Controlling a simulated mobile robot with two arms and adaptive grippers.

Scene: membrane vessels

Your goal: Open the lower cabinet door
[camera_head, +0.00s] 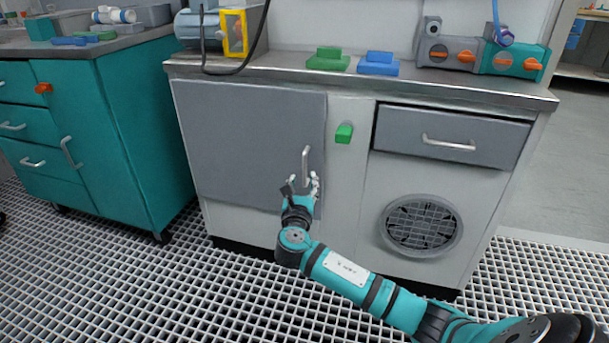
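The lower cabinet door (240,135) is a grey panel on the left of the white cabinet and looks closed. Its metal handle (305,163) is a vertical bar near the door's right edge. My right gripper (304,183) is in front of the door, at the lower end of the handle. Its fingers are spread apart, one on each side of the handle's lower end in the picture. I cannot tell whether they touch it. My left gripper is not in view.
A grey drawer (465,138) and a round vent (421,225) are right of the door. A green knob (344,133) sits between. A teal cabinet (110,130) stands at the left. The grated floor (180,290) in front is clear.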

